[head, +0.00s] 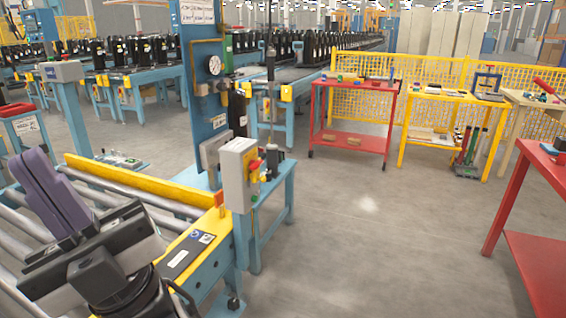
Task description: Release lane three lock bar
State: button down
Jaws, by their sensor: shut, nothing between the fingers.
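A long yellow bar (145,184) lies across a roller lane (190,215) at the lower left. A small orange-red piece (220,198) stands at its right end. No lane number is readable, so I cannot tell whether this bar is the lane three lock bar. My gripper (32,163), with purple fingers on a black body, is at the lower left. Its fingers are together and empty, pointing up and left in the picture. They show just left of the bar, over the rollers; the gap in depth is unclear.
A grey control box (238,176) with red and yellow parts and a blue gauge post (203,75) stand beside the lane's end. A red table (548,160) is at the right, a red cart (355,90) farther back. The middle floor is clear.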

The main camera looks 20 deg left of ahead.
aim_at(255, 176)
jog(key=i+u, duration=0.2)
jog(key=i, duration=0.3)
jog(key=i+l+u, duration=0.25)
jog(key=i, duration=0.25)
jog(key=i+l+u, duration=0.2)
jog(key=i, duration=0.3)
